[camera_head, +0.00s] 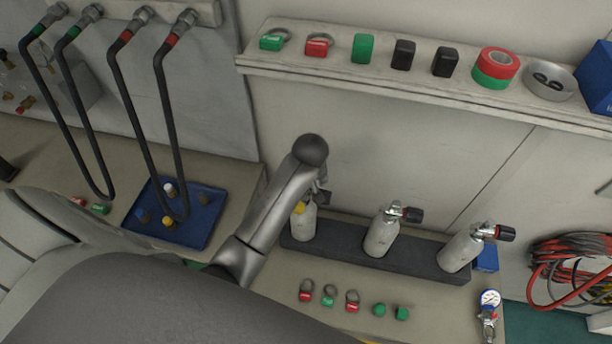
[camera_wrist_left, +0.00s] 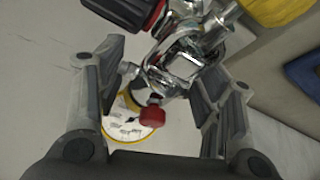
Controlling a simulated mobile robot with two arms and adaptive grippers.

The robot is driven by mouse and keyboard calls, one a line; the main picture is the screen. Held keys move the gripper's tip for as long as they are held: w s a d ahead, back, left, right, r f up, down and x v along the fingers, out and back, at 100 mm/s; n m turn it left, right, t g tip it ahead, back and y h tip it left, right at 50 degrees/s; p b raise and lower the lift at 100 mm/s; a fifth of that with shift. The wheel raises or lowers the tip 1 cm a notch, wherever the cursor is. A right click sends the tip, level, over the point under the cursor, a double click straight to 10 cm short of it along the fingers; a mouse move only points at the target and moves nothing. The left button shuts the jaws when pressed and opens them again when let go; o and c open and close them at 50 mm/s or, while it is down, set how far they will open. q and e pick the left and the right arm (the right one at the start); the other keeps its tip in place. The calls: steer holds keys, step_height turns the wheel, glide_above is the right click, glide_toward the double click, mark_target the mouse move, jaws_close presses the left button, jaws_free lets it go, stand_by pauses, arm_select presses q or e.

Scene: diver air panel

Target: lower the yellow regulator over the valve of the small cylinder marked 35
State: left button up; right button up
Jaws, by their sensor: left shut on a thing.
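My left gripper (camera_head: 320,188) is at the top of the leftmost small cylinder (camera_head: 303,225) and hides its valve in the head view. In the left wrist view the jaws (camera_wrist_left: 168,88) are shut on the yellow regulator (camera_wrist_left: 125,128), which has a yellow-rimmed gauge, a red knob and chrome fittings. A black-and-red knob (camera_wrist_left: 132,10) shows beside the chrome parts. A yellow patch (camera_head: 299,208) shows at the cylinder's top in the head view. I cannot tell whether the regulator's yoke is around the valve or above it. The cylinder's number is not readable. My right gripper is not in view.
Two more cylinders (camera_head: 382,237) (camera_head: 461,249) stand tilted in the picture in the dark rack (camera_head: 340,251). Several red and green caps (camera_head: 328,295) lie in front. A blue-rimmed gauge regulator (camera_head: 489,300) lies right. A shelf (camera_head: 420,92) runs above; hoses hang left over a blue tray (camera_head: 200,235).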

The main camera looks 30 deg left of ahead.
arm_select(q)
steer(key=shift+s+d+f, duration=0.35)
steer(key=shift+s+f, duration=0.1)
steer(key=shift+f, duration=0.3)
steer(key=shift+r, duration=0.2)
stand_by(0.3)
steer(key=shift+w+a+r, duration=0.1)
steer(key=shift+w+r, duration=0.3)
steer(key=shift+r, duration=0.3)
steer(key=shift+w+a+r, duration=0.1)
steer(key=shift+a+r, duration=0.05)
steer(key=shift+r, duration=0.65)
steer(key=shift+r, duration=0.2)
